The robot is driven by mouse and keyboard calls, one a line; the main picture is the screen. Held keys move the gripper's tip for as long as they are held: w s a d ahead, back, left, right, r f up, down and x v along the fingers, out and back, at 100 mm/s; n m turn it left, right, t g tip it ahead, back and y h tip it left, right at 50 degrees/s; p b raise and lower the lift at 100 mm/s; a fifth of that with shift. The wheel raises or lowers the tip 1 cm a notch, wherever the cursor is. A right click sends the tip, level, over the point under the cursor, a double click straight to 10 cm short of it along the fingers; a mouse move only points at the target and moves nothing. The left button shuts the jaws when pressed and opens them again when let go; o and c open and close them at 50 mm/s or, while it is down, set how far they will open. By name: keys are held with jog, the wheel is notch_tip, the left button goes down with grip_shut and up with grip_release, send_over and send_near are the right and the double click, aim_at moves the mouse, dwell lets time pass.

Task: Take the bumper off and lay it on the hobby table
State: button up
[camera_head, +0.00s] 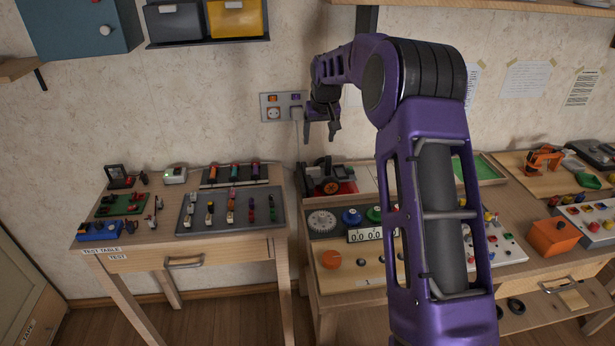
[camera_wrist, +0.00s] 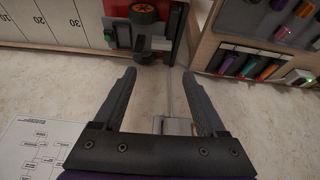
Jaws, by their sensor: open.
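A small dark vehicle (camera_head: 328,178) with an orange-hubbed wheel sits on a red base at the back left of the middle table (camera_head: 345,299). In the wrist view its wheel (camera_wrist: 143,13) shows at the top, with a dark block (camera_wrist: 146,53) and a grey piece near it. I cannot tell which part is the bumper. My gripper (camera_head: 321,130) is open and empty, in front of the wall and above the vehicle. In the wrist view my gripper (camera_wrist: 158,74) has its fingers spread, apart from the vehicle. No label reading hobby table is legible.
A table labelled "TEST TABLE" (camera_head: 101,250) stands on the left with a grey tray (camera_head: 189,226) of small parts. A wall socket (camera_head: 273,113) with a plugged-in cable is close beside my gripper. An orange box (camera_head: 553,237) stands at the right. A shelf edge hangs above.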

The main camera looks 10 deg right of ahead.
send_over(313, 168)
jog(key=s, duration=0.3)
notch_tip(313, 168, down, 10)
jog(key=shift+d+r, duration=0.15)
jog(key=x, duration=0.5)
jog(key=shift+w+a+f+b, duration=0.1)
jog(key=shift+a+f+b, duration=0.15)
jog(key=shift+b, duration=0.1)
jog(key=shift+r, duration=0.1)
jog(key=shift+w, duration=0.1)
jog(key=shift+r, duration=0.1)
jog(key=c, duration=1.1)
jog(key=shift+d, duration=0.1)
grip_shut()
